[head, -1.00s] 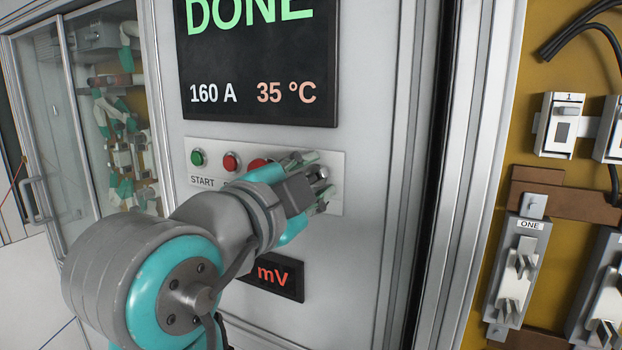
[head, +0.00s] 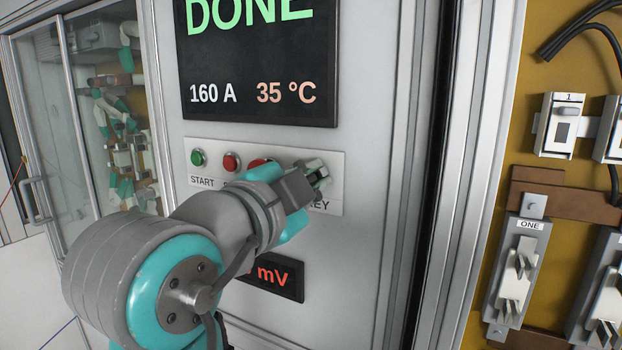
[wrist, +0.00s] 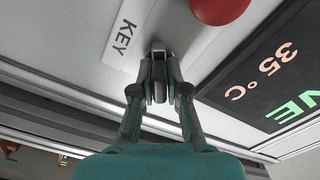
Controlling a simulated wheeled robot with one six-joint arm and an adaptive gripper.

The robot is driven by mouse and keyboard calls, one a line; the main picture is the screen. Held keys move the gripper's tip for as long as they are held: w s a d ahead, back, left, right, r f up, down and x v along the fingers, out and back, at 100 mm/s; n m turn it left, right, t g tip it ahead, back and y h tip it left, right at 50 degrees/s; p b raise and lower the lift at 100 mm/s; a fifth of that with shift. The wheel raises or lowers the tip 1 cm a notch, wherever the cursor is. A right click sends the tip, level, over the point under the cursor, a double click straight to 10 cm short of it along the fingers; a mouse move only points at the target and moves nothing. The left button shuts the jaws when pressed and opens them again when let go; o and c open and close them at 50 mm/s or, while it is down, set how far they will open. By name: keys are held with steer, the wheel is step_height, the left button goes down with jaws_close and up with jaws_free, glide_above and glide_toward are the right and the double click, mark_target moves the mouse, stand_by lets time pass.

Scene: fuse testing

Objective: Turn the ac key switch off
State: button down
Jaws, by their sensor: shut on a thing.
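The key switch (wrist: 159,78) is at the right end of the button panel, beside the label "KEY" (wrist: 123,38). In the wrist view my gripper (wrist: 160,75) has its two fingers closed around the switch's knob. In the head view my gripper (head: 318,178) is at the right end of the panel and hides most of the switch. How far the switch is turned is hard to tell.
A green START button (head: 198,157) and a red button (head: 231,162) sit to the left on the panel (head: 334,165). A large red button (wrist: 219,8) is close beside my gripper. A screen (head: 260,60) reading "DONE" is above, and an mV display (head: 272,277) below.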

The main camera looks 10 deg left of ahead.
steer(key=shift+a+n, duration=0.15)
steer(key=shift+n, duration=2.65)
steer(key=shift+w+a+r+n, duration=0.1)
steer(key=shift+a+n, duration=0.05)
steer(key=shift+n, duration=2.75)
steer(key=c, duration=1.2)
jaws_free()
steer(key=v, duration=1.2)
steer(key=shift+r, duration=0.1)
